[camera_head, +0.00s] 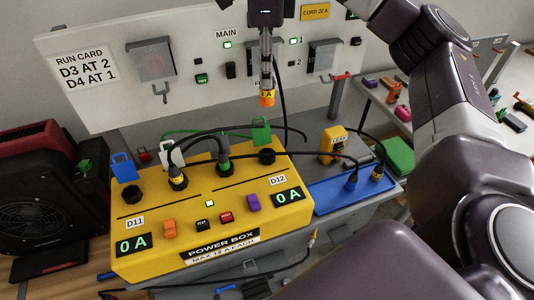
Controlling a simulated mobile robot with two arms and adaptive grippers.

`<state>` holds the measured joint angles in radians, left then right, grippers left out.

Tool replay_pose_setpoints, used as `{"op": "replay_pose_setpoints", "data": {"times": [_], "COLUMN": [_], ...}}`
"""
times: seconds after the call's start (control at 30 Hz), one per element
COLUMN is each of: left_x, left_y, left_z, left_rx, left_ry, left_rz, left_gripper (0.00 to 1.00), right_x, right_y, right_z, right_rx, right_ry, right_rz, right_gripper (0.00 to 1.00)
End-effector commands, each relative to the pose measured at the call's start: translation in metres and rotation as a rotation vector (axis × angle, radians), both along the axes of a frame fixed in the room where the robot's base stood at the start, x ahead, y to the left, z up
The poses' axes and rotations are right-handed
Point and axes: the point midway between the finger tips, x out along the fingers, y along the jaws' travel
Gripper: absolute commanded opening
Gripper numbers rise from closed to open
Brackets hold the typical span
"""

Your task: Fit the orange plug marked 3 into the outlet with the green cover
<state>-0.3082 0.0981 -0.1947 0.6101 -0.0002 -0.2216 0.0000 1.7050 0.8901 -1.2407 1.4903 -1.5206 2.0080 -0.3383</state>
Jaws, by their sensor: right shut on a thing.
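My right gripper (266,72) points down from the top of the view, in front of the white panel. It is shut on the orange plug (267,99), which hangs upright with a pale label that is too small to read surely. The yellow power box (190,247) stands below. Its outlet with the green cover (261,132) is at the back right of the top; the cover stands raised behind the dark round socket (266,157). The plug is above this socket and apart from it. My left gripper is not in view.
Two black-corded plugs sit in the middle sockets; the left socket (132,194) has a blue cover (123,166) and looks empty. A blue tray (335,197) with plugs and a yellow device (333,145) stand right of the box. Cables cross behind it. A dark red-and-black machine (45,190) is at left.

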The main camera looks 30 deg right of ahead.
Motion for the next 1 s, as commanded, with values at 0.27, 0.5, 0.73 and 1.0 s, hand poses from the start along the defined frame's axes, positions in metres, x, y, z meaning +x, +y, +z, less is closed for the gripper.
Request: {"op": "replay_pose_setpoints", "data": {"times": [0.27,0.5,0.73,1.0], "left_x": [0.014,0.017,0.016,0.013], "left_y": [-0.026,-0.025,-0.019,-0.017], "left_z": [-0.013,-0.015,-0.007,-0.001], "left_rx": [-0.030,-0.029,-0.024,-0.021], "left_ry": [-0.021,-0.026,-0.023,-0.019], "left_rz": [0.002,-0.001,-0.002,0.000], "left_gripper": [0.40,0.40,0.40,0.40], "right_x": [-0.001,-0.002,-0.001,-0.001], "right_y": [0.000,-0.001,-0.001,-0.001], "right_z": [-0.055,-0.108,-0.148,-0.178], "right_rx": [0.001,-0.001,-0.001,-0.002], "right_ry": [0.007,0.007,0.002,0.005], "right_rz": [-0.016,-0.016,-0.015,-0.016], "right_gripper": [0.00,0.00,0.00,0.00]}}
